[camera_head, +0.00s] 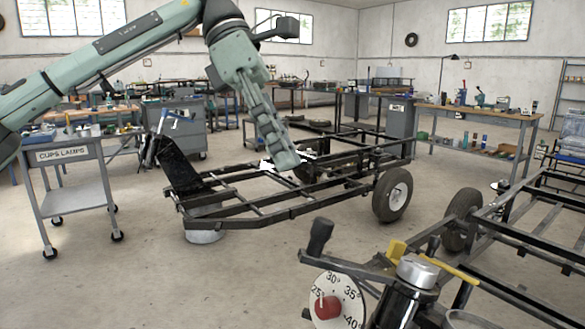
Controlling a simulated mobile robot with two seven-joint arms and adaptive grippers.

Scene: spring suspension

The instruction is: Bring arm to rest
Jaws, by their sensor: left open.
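My left arm (120,42) is pale green and comes in from the upper left. It bends at an elbow at the top and runs down to the middle of the view. My left gripper (287,160) is at its lower end, in front of the black trailer frame (255,209) in the picture. The gripper is open, and I see nothing held in it. Its fingers are small and partly hidden by the arm. My right arm and gripper are not in view.
A grey cart labelled "CUPS LAMPS" (75,155) stands at left. A second wheeled frame (530,215) is at right. A dial with a red knob (328,307) and a yellow-handled device (400,252) are close in front. A workbench (480,115) stands behind. Bare floor lies at lower left.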

